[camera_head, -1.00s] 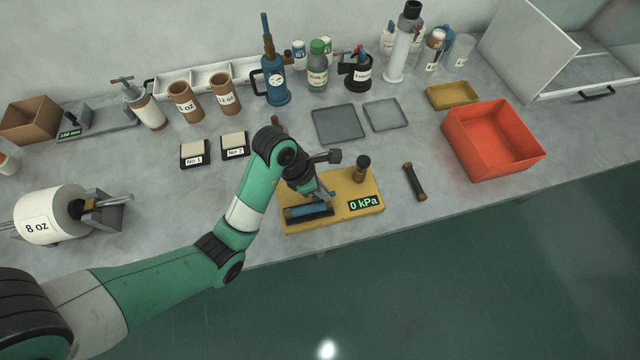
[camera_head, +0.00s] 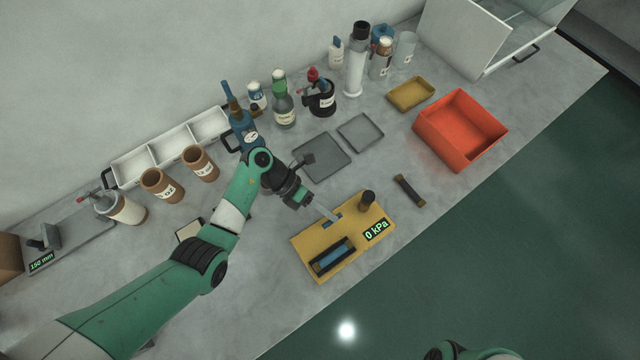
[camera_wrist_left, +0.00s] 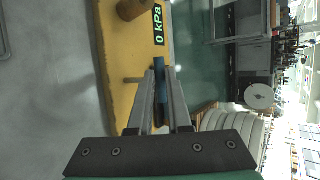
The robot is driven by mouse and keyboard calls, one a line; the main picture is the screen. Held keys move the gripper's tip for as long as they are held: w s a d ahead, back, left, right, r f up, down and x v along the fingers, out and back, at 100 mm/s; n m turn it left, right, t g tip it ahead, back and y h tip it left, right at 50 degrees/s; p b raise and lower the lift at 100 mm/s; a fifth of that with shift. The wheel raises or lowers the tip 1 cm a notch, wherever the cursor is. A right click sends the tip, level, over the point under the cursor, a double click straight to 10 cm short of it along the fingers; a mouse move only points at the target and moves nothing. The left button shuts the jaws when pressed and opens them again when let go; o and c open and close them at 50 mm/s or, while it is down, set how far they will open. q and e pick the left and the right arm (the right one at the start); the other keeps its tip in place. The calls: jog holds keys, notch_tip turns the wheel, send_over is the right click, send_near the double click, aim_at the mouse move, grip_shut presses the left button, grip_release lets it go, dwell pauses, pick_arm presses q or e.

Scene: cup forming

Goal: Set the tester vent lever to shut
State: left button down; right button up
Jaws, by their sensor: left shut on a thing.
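The tester is a yellow plate (camera_head: 318,240) with a lit "0 kPa" display (camera_head: 376,231), a dark knob (camera_head: 367,197) and a black-framed slot holding a blue cylinder (camera_head: 332,257). My left gripper (camera_head: 326,213) reaches onto the plate behind the slot. My right gripper is out of view.
A black bar with brown ends (camera_head: 409,190) lies right of the tester. A red-orange bin (camera_head: 459,130), grey trays (camera_head: 322,157) and a yellow tray (camera_head: 410,94) lie behind. Bottles and brown cups (camera_head: 161,184) stand along the back. The bench's front edge is close to the tester.

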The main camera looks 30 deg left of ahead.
pick_arm(q)
jog(key=shift+w+a+f+h, duration=0.1)
jog(key=shift+a+f+h, duration=0.1)
jog(key=shift+f+h, duration=0.1)
jog(key=shift+a+b, duration=0.15)
jog(key=shift+b, duration=0.3)
jog(key=shift+w+a, duration=0.1)
jog(key=shift+a, duration=0.1)
jog(key=shift+f, duration=0.15)
jog(key=c, duration=0.8)
grip_release()
jog(key=shift+c, duration=0.2)
jog(key=shift+r, duration=0.2)
